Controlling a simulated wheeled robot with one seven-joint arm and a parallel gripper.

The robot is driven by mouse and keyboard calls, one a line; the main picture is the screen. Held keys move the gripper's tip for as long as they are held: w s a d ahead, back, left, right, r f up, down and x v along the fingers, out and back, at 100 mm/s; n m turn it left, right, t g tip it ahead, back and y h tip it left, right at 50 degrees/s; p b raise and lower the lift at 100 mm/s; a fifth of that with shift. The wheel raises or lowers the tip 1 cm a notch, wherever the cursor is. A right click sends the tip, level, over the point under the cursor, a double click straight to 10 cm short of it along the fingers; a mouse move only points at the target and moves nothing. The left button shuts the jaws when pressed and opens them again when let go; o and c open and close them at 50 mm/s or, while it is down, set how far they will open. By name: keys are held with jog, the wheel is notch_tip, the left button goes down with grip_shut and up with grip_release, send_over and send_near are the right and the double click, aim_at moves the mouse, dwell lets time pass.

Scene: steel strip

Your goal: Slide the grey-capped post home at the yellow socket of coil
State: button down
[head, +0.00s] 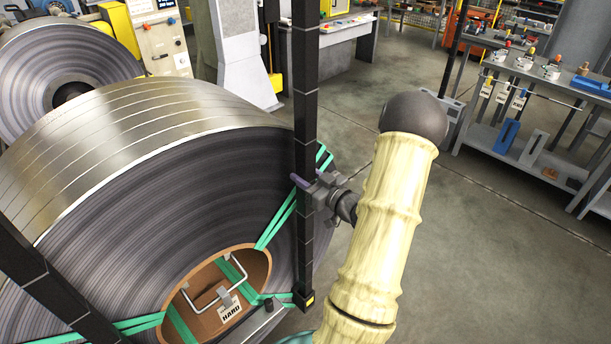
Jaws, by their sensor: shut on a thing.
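The tall black post (305,120) stands upright in front of the big steel coil (120,210). Its top runs out of the picture, so no grey cap shows. My gripper (315,190) is shut on the post at about mid-height, reaching in from the right. The post's lower end meets a small dark block with a yellow mark (308,300), which looks like the yellow socket, beside the coil's lower right. I cannot tell how deep the post sits there.
Green straps (280,222) cross the coil and its brown core (260,268), which holds a wire handle and a label. A second black post (40,278) slants at lower left. Another coil (65,75) stands behind. A workbench (540,80) is at right; open floor (480,240) lies before it.

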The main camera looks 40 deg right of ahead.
notch_tip(320, 180, down, 9)
jog(key=b, duration=0.7)
jog(key=shift+b, duration=0.35)
dwell(4.0)
jog(key=c, duration=0.9)
grip_release()
jog(key=shift+r, duration=0.1)
jog(key=shift+o, duration=0.3)
jog(key=shift+f, duration=0.2)
jog(key=s+d+b, duration=0.1)
jog(key=s+b, duration=0.1)
jog(key=s, duration=1.5)
jog(key=shift+s+d+b, duration=0.15)
jog(key=shift+s+b, duration=0.1)
jog(key=shift+b, duration=0.05)
jog(key=shift+r, duration=0.1)
